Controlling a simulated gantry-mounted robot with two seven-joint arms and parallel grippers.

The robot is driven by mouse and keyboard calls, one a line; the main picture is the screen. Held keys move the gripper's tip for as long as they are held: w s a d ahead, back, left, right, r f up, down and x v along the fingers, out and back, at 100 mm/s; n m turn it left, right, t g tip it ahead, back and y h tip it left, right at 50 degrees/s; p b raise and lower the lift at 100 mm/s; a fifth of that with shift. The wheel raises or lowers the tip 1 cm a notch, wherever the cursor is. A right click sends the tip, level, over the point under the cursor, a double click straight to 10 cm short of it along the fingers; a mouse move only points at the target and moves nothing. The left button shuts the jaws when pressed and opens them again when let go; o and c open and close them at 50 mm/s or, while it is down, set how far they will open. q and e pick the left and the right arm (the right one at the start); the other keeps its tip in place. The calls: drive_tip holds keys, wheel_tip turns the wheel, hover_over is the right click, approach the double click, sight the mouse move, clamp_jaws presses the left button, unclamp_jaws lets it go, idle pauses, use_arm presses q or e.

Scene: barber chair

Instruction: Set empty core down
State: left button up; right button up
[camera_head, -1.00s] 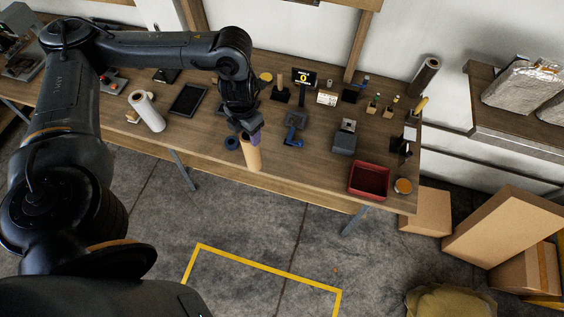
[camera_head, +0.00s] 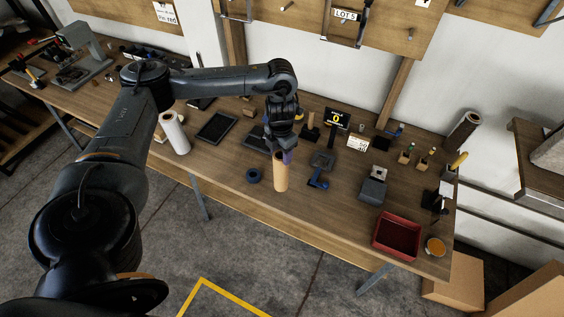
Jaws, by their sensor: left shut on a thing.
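The empty core (camera_head: 281,177) is a tan cardboard tube, upright near the front edge of the workbench (camera_head: 225,173). My left gripper (camera_head: 282,153) is above it, shut on its top end, pointing down. The core's lower end looks at or very near the bench top; I cannot tell whether it touches. My right gripper is not in view.
A dark blue tape ring (camera_head: 253,175) lies just left of the core and a blue-handled tool (camera_head: 320,172) just right. A white roll (camera_head: 175,132) stands farther left. A red bin (camera_head: 397,235) and a grey block device (camera_head: 374,186) are to the right.

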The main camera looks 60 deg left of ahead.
sight(281, 172)
use_arm(q)
drive_tip(key=shift+w+a+f, duration=0.15)
drive_tip(key=shift+f, duration=0.6)
drive_tip(key=shift+w+a+f, duration=0.1)
drive_tip(key=shift+f, duration=0.7)
drive_tip(key=shift+w+a+f, duration=0.15)
drive_tip(key=shift+f, duration=0.6)
drive_tip(key=shift+f, duration=0.2)
drive_tip(key=o, duration=1.3)
drive_tip(key=shift+r, duration=0.1)
